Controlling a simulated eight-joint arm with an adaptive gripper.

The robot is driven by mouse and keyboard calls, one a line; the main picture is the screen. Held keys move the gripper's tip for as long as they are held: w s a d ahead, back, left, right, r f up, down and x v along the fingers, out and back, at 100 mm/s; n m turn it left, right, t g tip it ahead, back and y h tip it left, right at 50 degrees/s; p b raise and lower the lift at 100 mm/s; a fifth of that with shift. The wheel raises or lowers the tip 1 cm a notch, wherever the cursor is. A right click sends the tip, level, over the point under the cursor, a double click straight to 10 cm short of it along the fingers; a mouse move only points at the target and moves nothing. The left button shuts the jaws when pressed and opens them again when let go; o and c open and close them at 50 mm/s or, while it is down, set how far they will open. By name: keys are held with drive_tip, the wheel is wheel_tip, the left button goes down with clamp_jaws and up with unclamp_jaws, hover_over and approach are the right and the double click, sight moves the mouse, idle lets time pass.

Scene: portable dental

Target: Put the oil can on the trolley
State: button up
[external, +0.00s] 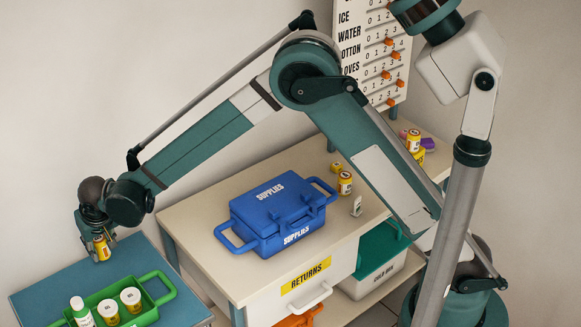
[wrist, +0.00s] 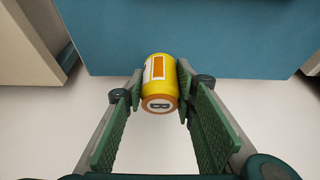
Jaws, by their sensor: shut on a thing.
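My gripper (external: 98,246) is shut on a small yellow can (wrist: 158,84) with an orange and white label. The can also shows in the external view (external: 102,249), hanging under the wrist at the far left. Its lettering is too small to read, so I cannot tell by name that it is the oil can. In the wrist view the fingertips (wrist: 158,88) press on both sides of it. The blue-topped trolley (external: 45,291) stands at the lower left, and the can overlaps its far edge in the picture. In the wrist view its blue surface (wrist: 200,35) lies beyond the can, with pale floor underneath.
A green tray (external: 150,303) with a white bottle and two jars sits on the blue top. A cream counter (external: 205,235) holds a blue supplies box (external: 270,205) and small yellow jars (external: 345,183). The blue top is bare left of the tray.

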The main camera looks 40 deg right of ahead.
sight(108, 248)
drive_tip(key=shift+f, duration=1)
drive_tip(key=shift+f+b, duration=0.4)
drive_tip(key=shift+f, duration=1.45)
drive_tip(key=shift+f, duration=0.1)
drive_tip(key=o, duration=0.9)
drive_tip(key=shift+p+v, duration=0.8)
drive_tip(key=shift+v, duration=5.3)
